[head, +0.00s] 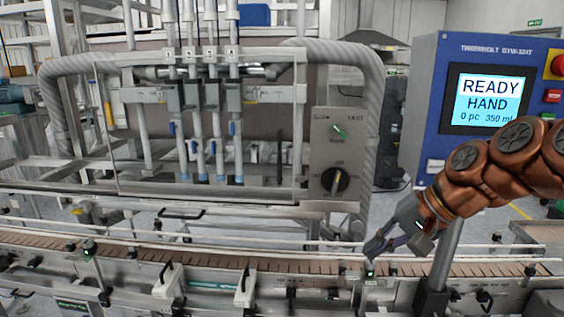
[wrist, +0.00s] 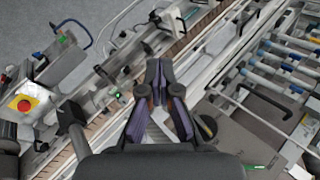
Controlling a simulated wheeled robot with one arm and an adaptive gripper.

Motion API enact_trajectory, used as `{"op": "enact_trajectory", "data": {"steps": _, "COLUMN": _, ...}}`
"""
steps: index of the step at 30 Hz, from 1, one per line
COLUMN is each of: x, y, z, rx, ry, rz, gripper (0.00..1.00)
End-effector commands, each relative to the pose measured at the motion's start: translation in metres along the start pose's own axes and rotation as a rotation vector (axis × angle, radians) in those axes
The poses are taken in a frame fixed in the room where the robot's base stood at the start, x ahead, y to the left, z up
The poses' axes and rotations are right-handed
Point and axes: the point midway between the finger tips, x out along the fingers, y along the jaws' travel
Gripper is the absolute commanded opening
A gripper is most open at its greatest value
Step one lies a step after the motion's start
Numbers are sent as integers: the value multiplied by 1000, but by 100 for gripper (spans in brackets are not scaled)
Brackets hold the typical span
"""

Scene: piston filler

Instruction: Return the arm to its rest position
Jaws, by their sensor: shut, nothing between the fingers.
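My gripper (head: 374,248) is at the lower right in the head view, at the end of my copper-coloured arm, which comes in from the right edge. It hangs low in front of the machine, close to the conveyor (head: 200,250) in the picture. I cannot tell whether it touches the conveyor's front rail. In the wrist view my gripper (wrist: 158,72) points over the conveyor (wrist: 95,120), its dark fingers together at the tips with nothing held between them.
The control panel (head: 440,100) reads READY, HAND, 0 pc, 350 ml. The switch box (head: 337,150) with a black knob stands left of my arm. Filling nozzles (head: 202,160) hang behind a clear guard. A red stop button on yellow (wrist: 23,103) shows in the wrist view.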

Motion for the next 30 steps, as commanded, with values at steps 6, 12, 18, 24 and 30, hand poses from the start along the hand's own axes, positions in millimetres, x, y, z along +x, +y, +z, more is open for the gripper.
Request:
{"op": "enact_trajectory", "data": {"steps": 6, "x": 45, "y": 42, "z": 87, "rx": -190, "ry": -104, "rz": 232, "gripper": 0}}
{"op": "enact_trajectory", "data": {"steps": 12, "x": 65, "y": 107, "z": 150, "rx": -318, "ry": -192, "rz": 435, "gripper": 0}}
{"op": "enact_trajectory", "data": {"steps": 18, "x": 68, "y": 174, "z": 198, "rx": -391, "ry": -274, "rz": 599, "gripper": 0}}
{"op": "enact_trajectory", "data": {"steps": 24, "x": 64, "y": 210, "z": 219, "rx": -414, "ry": -320, "rz": 675, "gripper": 0}}
{"op": "enact_trajectory", "data": {"steps": 30, "x": 63, "y": 214, "z": 222, "rx": -417, "ry": -324, "rz": 683, "gripper": 0}}
